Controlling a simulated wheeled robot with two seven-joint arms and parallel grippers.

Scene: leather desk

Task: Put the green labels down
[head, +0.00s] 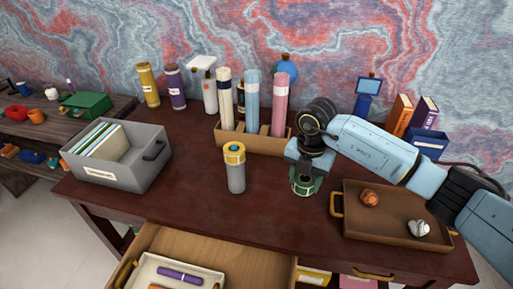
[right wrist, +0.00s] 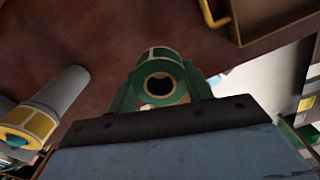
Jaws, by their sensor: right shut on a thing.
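The green labels (head: 304,186) are a green roll with pale label patches. My right gripper (head: 305,173) is shut on the roll from above, over the desk between the grey cylinder and the brown tray. In the right wrist view the green labels (right wrist: 161,80) sit between the two fingers, the dark core hole facing the camera. I cannot tell whether the roll touches the desk top. My left gripper is not in view.
A grey cylinder (head: 236,180) with a yellow roll (head: 234,153) on top stands left of the gripper. A brown tray (head: 385,225) with two crumpled balls lies right. A wooden organizer (head: 262,142) stands behind. The open drawer (head: 245,262) is at the front. Desk in front of the cylinder is clear.

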